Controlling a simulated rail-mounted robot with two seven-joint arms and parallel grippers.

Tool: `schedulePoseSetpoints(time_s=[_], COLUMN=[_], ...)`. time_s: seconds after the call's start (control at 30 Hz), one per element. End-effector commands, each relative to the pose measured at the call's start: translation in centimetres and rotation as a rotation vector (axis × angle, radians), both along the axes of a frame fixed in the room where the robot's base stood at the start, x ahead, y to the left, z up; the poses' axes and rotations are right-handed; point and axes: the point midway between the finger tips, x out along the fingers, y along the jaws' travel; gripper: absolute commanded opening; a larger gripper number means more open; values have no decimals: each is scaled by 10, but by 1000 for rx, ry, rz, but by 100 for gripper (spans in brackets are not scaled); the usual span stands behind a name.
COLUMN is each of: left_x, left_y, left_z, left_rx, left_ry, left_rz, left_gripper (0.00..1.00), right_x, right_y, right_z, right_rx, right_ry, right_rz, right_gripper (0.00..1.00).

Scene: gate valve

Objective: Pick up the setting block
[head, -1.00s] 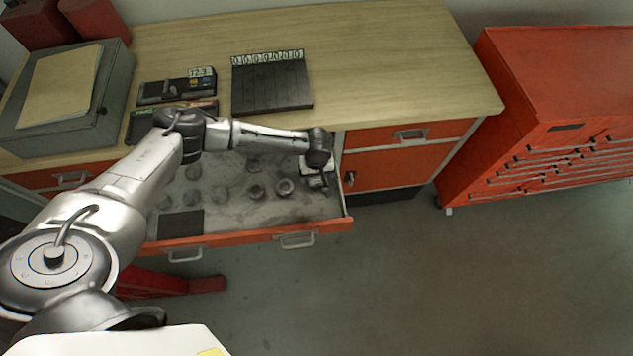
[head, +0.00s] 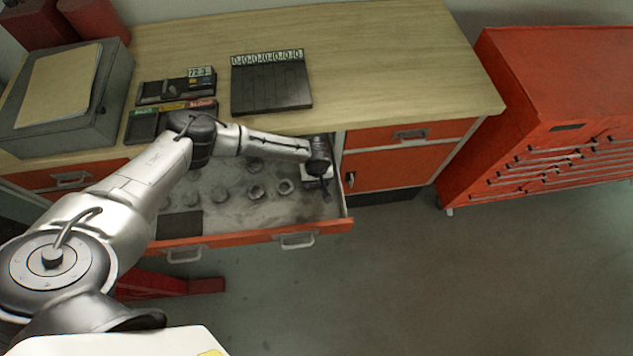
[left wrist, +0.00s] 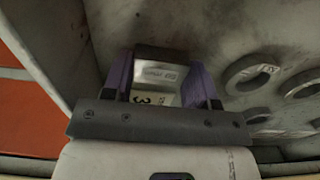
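The setting block (left wrist: 158,75), a grey metallic piece with small lettering and a "3" on it, lies between the purple-padded fingers of my left gripper (left wrist: 160,88) in the left wrist view. A pad stands close on each side of it; I cannot tell whether both press on it. In the head view my left gripper (head: 326,190) points down into the right end of the open drawer, and the block cannot be made out there. My right gripper is not in view.
The open drawer (head: 240,236) holds several round ring-like parts (head: 255,192) left of the gripper and a dark square pad (head: 180,225). Its right wall is close to the gripper. The workbench (head: 380,70) carries a dark plate (head: 271,85) and a grey case (head: 75,115).

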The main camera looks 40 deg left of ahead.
Motion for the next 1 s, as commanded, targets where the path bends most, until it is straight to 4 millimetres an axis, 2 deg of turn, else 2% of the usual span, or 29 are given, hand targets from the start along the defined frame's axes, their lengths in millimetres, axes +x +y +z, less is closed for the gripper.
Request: schedulePoseSetpoints(time_s=[0.07,0.3,0.67,0.77,0.93,1.0], left_x=[0,0,0,1,1,2], left_y=[0,0,0,0,1,-15], left_z=[0,0,5,14,44,50], left_rx=[0,0,-1,-2,-3,-5], left_ry=[0,0,-1,-2,-3,-3], left_rz=[0,0,1,0,1,-5], left_gripper=[45,22,21,21,21,21], right_x=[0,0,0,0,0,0], right_y=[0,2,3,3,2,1], right_z=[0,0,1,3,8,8], right_rx=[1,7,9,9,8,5], right_ry=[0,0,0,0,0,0], right_rz=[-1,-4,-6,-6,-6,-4], right_gripper=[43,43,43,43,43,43])
